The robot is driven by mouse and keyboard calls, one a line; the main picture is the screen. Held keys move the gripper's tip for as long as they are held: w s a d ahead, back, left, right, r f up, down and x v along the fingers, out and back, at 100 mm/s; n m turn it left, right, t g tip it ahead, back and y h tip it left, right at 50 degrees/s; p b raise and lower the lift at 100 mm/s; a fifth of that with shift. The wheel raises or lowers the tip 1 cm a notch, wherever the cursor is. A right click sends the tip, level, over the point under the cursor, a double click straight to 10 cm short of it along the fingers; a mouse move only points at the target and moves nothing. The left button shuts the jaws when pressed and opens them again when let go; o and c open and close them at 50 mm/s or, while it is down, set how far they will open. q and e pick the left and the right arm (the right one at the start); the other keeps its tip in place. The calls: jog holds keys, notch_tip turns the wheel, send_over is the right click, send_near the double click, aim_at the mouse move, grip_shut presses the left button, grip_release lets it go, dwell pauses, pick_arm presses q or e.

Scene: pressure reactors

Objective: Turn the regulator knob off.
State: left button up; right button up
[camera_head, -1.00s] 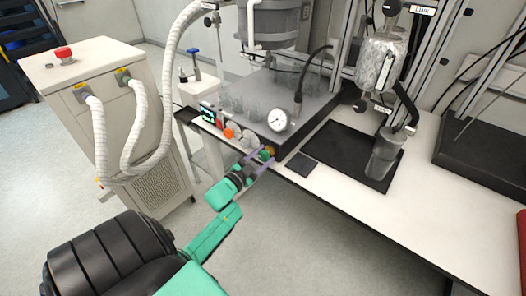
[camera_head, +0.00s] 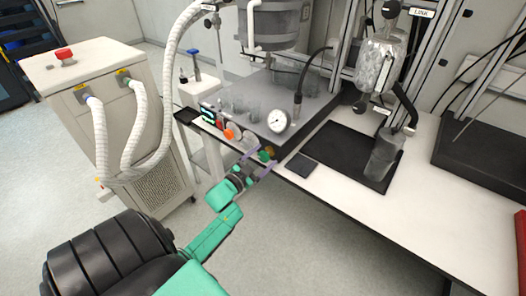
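A small round knob, green with a brass-orange part (camera_head: 268,152), sits at the front corner of the grey reactor base (camera_head: 318,112), below a white round pressure gauge (camera_head: 277,121). An orange knob (camera_head: 229,134) sits further left on the base's front face. I cannot read which one is labelled as the regulator. My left gripper (camera_head: 259,160) is just in front of the green and brass knob, its two purple-grey fingers spread apart with a gap between them. The fingers look empty; whether a fingertip touches the knob is unclear. My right gripper is not in view.
A white cabinet with a red button (camera_head: 64,53) and ribbed hoses stands at the left. A black tray (camera_head: 345,150) with a clear cylinder (camera_head: 384,154) and a small dark pad (camera_head: 302,165) lie on the white bench. Open floor lies in front.

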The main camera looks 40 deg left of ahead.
pick_arm(q)
jog(key=s+b, duration=0.1)
jog(key=s, duration=1.3)
jog(key=shift+s+d, duration=0.2)
jog(key=shift+s, duration=0.1)
jog(key=s+d+f+n+g, duration=0.1)
jog(key=s+d+f+g, duration=0.15)
jog(key=f, duration=0.75)
jog(key=s+d+f+n+g, duration=0.1)
jog(key=s+f+g, duration=0.15)
jog(key=f, duration=0.65)
jog(key=s+d+f+n+g, duration=0.1)
jog(key=s+d+f+g, duration=0.15)
jog(key=f, duration=0.75)
jog(key=s+d+f+g, duration=0.3)
jog(key=s+f, duration=0.3)
jog(key=s, duration=0.3)
jog(key=s+d+f+g, duration=0.3)
jog(key=s+f+g, duration=0.3)
jog(key=s, duration=0.3)
jog(key=shift+d+f+m, duration=0.3)
jog(key=shift+d+f, duration=0.05)
jog(key=shift+f, duration=0.45)
